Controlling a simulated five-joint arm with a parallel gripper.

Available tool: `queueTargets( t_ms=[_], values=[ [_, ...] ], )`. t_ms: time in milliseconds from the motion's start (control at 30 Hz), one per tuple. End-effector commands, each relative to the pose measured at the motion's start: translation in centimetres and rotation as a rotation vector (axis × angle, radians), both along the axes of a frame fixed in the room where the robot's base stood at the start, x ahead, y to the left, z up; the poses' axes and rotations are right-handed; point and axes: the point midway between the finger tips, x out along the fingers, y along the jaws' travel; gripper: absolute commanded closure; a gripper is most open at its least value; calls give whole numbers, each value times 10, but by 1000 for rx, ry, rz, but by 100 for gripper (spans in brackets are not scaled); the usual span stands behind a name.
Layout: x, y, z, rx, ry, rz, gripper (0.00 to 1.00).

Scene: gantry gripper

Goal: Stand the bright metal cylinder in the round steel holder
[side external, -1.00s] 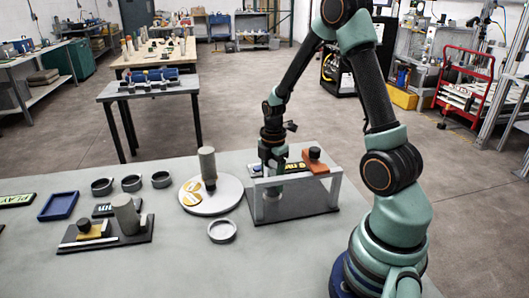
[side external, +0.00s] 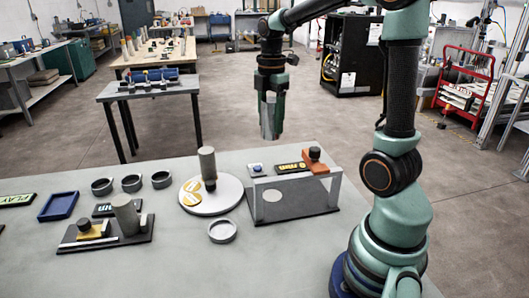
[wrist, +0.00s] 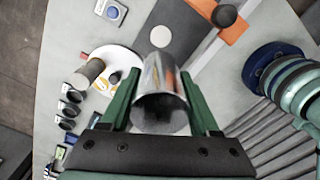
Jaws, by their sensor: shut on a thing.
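The bright metal cylinder (side external: 268,118) is held upright between the green fingers of my gripper (side external: 271,136), high above the back of the table. In the wrist view the cylinder (wrist: 163,82) sits between both fingers of my gripper (wrist: 158,98), its end open or hollow-looking. A light steel ring (side external: 222,240), likely the round steel holder, lies at the table's front middle, to the left of and below my gripper. It appears empty. Three darker rings (side external: 131,183) stand in a row farther left.
A white disc (side external: 225,203) bears a grey cylinder (side external: 207,163). Another fixture (side external: 105,240) and a blue tray (side external: 58,206) are at left.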

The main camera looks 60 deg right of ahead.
Motion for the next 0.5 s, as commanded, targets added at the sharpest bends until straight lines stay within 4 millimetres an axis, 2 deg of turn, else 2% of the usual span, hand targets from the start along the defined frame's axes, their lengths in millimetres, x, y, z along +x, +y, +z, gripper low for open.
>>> queueTargets(
  t_ms=[167, 300, 500],
  values=[
    [18, 46, 3, -1, -2, 13, 100],
    [30, 94, 3, -1, -2, 13, 100],
    [36, 152, 3, 0, -2, 10, 100]
  ],
)
